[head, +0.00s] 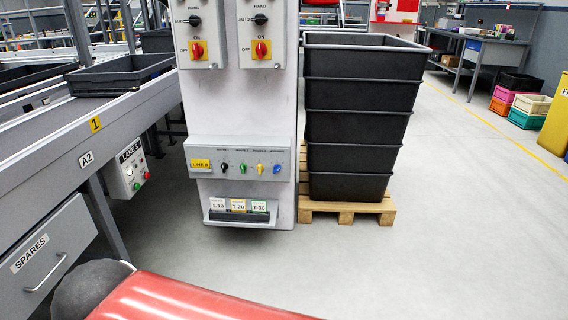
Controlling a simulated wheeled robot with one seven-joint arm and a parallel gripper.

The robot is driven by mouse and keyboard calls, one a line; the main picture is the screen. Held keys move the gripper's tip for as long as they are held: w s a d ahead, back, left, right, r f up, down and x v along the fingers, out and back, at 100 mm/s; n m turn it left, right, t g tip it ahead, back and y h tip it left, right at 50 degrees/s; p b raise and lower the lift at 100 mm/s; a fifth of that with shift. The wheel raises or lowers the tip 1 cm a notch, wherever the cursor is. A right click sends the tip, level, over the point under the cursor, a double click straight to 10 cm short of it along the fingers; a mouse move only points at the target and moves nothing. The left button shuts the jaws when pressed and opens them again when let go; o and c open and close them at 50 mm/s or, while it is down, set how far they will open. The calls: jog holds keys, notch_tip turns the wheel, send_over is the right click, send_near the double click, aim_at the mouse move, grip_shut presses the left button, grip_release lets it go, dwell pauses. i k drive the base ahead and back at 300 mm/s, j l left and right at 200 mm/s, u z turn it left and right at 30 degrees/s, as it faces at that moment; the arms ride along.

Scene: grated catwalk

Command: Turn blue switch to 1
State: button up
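The blue switch (277,169) is a small rotary knob. It is the rightmost in a row on a grey control box (210,152), which is fixed low on a pale upright panel (240,110) near the middle of the head view. To its left are a yellow knob (260,169), a green knob (242,168) and a black knob (224,168). The blue knob's pointer and scale marks are too small to read. My gripper is not in view.
Two red-and-yellow rotary switches (197,50) (262,50) sit higher on the panel. A label rack (240,216) is below the box. Stacked black crates (358,125) stand on a pallet (380,208) at right. A conveyor and drawer (45,255) occupy the left.

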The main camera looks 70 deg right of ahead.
aim_at(277, 168)
jog(key=z, duration=1.9)
